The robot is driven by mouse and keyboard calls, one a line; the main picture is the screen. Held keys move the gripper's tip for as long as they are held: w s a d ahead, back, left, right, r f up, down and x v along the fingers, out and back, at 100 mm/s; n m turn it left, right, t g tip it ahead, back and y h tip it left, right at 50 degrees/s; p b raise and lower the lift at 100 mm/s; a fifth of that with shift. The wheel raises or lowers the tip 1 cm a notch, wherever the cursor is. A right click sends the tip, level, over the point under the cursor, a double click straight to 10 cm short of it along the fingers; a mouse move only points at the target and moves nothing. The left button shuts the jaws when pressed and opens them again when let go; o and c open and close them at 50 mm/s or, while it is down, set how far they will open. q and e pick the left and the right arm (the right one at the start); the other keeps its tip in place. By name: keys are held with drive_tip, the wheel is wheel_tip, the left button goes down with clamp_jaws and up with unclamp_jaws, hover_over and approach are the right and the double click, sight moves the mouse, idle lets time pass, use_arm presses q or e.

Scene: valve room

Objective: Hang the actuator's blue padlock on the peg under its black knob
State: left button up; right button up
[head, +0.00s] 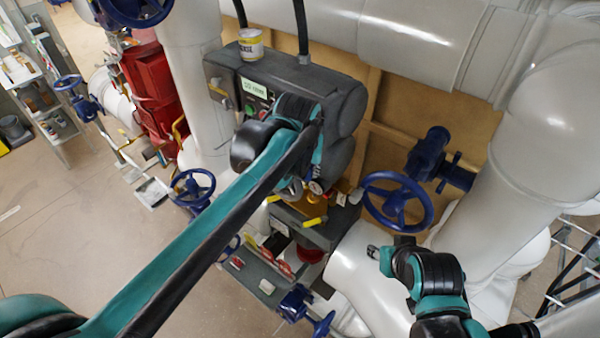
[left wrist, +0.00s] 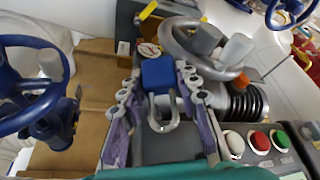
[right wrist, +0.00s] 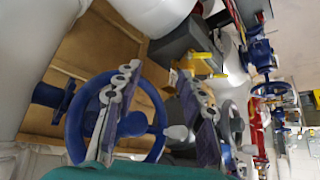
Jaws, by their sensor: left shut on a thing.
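My left gripper (left wrist: 158,82) is shut on the blue padlock (left wrist: 158,73), whose silver shackle hangs toward the bottom of the left wrist view. In the head view my left arm covers part of the actuator front and most of that gripper. I cannot make out the black knob or its peg. My right gripper (head: 378,252) is open and empty; its spread fingers also show in the right wrist view (right wrist: 158,76), before a blue handwheel.
The blue handwheel (head: 397,201) is on the pipework right of the actuator. A grey handwheel (left wrist: 207,47) and a black ribbed part (left wrist: 247,103) lie close to my left gripper. A yellow-and-white tin (head: 250,44) stands on the actuator. Open floor (head: 70,220) lies at left.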

use_arm(q)
drive_tip(key=shift+w+d, duration=0.55)
drive_tip(key=shift+w, duration=0.05)
drive_tip(key=shift+d+b+x, duration=0.15)
drive_tip(key=shift+b+x, duration=0.3)
drive_tip(key=shift+x, duration=0.2)
drive_tip(key=shift+d+b+x, duration=0.15)
drive_tip(key=shift+b+x, duration=0.25)
drive_tip(key=shift+x, duration=0.25)
drive_tip(key=shift+w, duration=0.1)
drive_tip(key=o, duration=1.2)
drive_tip(key=shift+c, duration=0.2)
